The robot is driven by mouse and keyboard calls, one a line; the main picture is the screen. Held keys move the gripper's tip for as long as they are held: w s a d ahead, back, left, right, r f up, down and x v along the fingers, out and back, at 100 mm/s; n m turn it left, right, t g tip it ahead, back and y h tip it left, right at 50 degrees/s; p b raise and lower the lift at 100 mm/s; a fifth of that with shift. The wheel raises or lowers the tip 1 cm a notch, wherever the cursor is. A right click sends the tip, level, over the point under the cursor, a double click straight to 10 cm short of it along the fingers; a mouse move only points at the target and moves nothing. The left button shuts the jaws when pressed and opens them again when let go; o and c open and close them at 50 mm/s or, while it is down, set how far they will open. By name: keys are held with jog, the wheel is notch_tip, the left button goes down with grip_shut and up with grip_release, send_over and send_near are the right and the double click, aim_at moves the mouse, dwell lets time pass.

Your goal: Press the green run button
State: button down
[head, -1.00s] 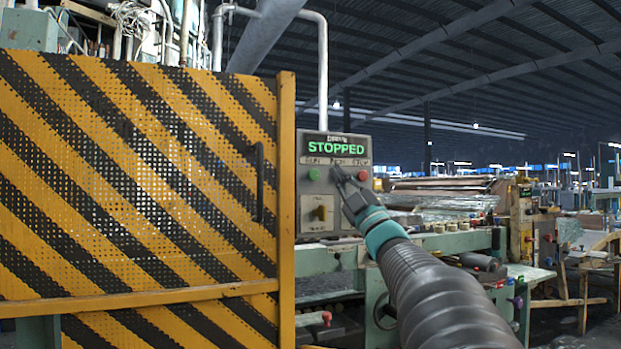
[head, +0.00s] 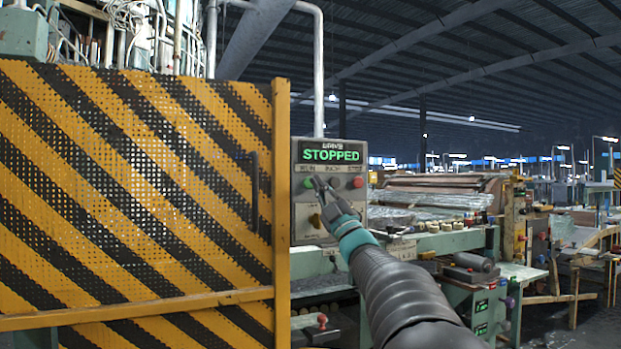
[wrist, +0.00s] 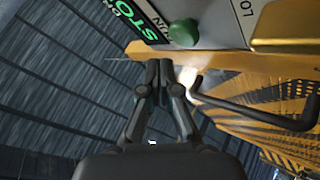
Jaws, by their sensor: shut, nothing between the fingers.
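The green run button (head: 308,183) is at the left of the button row on a grey control panel (head: 300,225). In the wrist view the green button (wrist: 184,32) is a round cap above and slightly right of my fingertips, with a visible gap in the picture. My gripper (head: 318,181) is shut and empty, its tips just right of the green button in the head view. The shut fingers also show in the wrist view (wrist: 159,66). A display (head: 331,152) reads STOPPED in green. I cannot tell the exact depth between tips and button.
A red button (head: 358,181) is at the right of the row. A yellow-black striped guard (head: 130,190) with a dark handle (head: 255,192) stands left. A cluttered bench is right.

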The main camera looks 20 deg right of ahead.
jog(key=shift+w, duration=0.7)
jog(key=shift+w, duration=0.1)
dwell(1.0)
jog(key=shift+w, duration=0.3)
jog(key=shift+w, duration=0.5)
dwell(0.7)
jog(key=shift+s, duration=0.1)
jog(key=shift+s+b, duration=0.85)
jog(key=shift+b, duration=0.1)
